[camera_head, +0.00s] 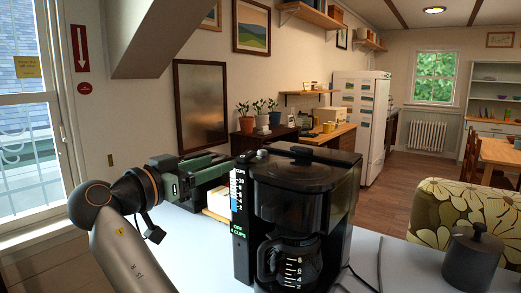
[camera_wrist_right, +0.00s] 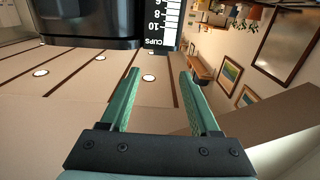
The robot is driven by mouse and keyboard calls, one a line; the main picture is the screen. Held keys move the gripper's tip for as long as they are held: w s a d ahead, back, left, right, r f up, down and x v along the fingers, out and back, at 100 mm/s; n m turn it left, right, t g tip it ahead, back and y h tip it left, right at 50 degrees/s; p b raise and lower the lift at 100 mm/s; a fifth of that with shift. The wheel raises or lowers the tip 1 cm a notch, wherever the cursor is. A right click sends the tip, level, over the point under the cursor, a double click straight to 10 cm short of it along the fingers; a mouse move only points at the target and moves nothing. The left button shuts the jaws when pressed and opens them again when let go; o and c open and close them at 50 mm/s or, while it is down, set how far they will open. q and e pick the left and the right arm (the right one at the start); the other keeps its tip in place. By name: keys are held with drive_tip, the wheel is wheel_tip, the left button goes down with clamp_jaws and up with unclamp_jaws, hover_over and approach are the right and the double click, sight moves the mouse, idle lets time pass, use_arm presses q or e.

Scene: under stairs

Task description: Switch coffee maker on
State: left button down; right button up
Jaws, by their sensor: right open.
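The black coffee maker (camera_head: 325,190) stands upright on a pale table, with its glass carafe (camera_head: 292,266) in place. A green-lit display (camera_head: 238,231) on its front left edge reads OFF and a cup count. A white and blue cups scale (camera_head: 237,192) runs above the display. My right gripper (camera_head: 222,168) is at the coffee maker's left side, near its top, with green fingers apart and empty. In the right wrist view, the open fingers (camera_wrist_right: 161,75) point towards the coffee maker (camera_wrist_right: 100,22) and its cups scale (camera_wrist_right: 171,22). Contact cannot be told. My left gripper is not in view.
A dark lidded pot (camera_head: 472,260) stands at right on the pale table (camera_head: 390,262). Cables lie beside the coffee maker. A floral-covered seat (camera_head: 455,205) is behind the pot. A low white object (camera_head: 216,204) lies left of the coffee maker.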

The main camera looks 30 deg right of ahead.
sight(250, 152)
drive_tip(key=p+x, duration=0.2)
drive_tip(key=x, duration=1)
drive_tip(key=shift+w+d+r, duration=0.1)
drive_tip(key=shift+w+d, duration=0.1)
drive_tip(key=shift+d, duration=0.1)
clamp_jaws()
